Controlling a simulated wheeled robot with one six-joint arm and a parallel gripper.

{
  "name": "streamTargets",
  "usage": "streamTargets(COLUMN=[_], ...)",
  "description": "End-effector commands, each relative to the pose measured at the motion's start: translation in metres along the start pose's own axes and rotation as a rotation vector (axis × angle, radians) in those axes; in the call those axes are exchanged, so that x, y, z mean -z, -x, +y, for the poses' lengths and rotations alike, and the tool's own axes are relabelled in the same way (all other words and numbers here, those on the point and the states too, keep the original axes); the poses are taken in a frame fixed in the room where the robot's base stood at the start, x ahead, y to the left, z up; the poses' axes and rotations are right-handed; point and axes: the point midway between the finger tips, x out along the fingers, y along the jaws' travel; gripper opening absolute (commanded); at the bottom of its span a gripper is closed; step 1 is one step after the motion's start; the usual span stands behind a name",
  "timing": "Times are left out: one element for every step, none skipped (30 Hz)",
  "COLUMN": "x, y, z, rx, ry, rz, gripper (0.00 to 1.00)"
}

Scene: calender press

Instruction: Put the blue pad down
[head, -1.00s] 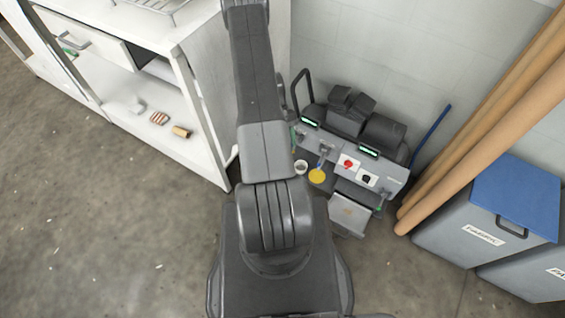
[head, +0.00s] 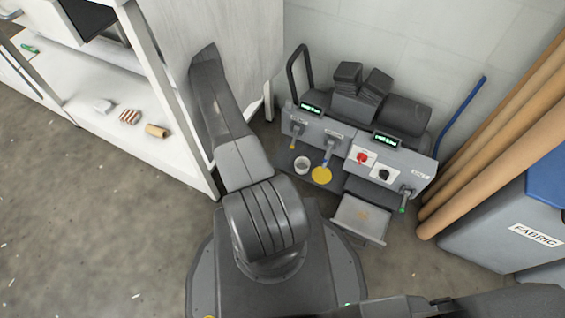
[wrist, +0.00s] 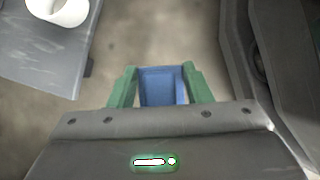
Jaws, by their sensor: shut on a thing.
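In the wrist view the blue pad (wrist: 162,88) sits between the green fingers of my gripper (wrist: 158,76). The gripper is shut on it and holds it above the blurred floor. A grey surface with a white cup (wrist: 60,8) lies to the upper left, apart from the pad. The head view shows my arm links, but my gripper and the pad are not visible there.
A white shelf unit (head: 150,100) is left, a fabric bin (head: 500,230) right. Open floor lies left.

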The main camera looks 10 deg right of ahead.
Motion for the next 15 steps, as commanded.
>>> streamTargets(x=[0.007, 0.010, 0.012, 0.013, 0.014, 0.015, 0.015, 0.015, 0.014, 0.012, 0.010, 0.006, 0.005, 0.003, -0.001], y=[-0.010, -0.012, -0.015, -0.016, -0.017, -0.018, -0.019, -0.020, -0.021, -0.023, -0.024, -0.026, -0.028, -0.029, -0.032], z=[-0.006, -0.009, -0.011, -0.013, -0.014, -0.014, -0.012, -0.009, -0.004, 0.002, 0.009, 0.019, 0.027, 0.035, 0.044], rx=[-0.009, -0.014, -0.020, -0.023, -0.026, -0.029, -0.031, -0.032, -0.034, -0.034, -0.034, -0.034, -0.035, -0.035, -0.034], ry=[0.017, 0.026, 0.033, 0.037, 0.040, 0.043, 0.044, 0.043, 0.043, 0.041, 0.041, 0.039, 0.038, 0.038, 0.038], rz=[-0.001, -0.001, -0.001, -0.001, -0.001, 0.000, 0.000, 0.001, 0.001, 0.002, 0.001, 0.001, 0.002, 0.002, 0.002], gripper=[0.20, 0.20, 0.20, 0.20, 0.20, 0.20, 0.20, 0.20, 0.20, 0.20, 0.20, 0.20, 0.20, 0.20, 0.20])
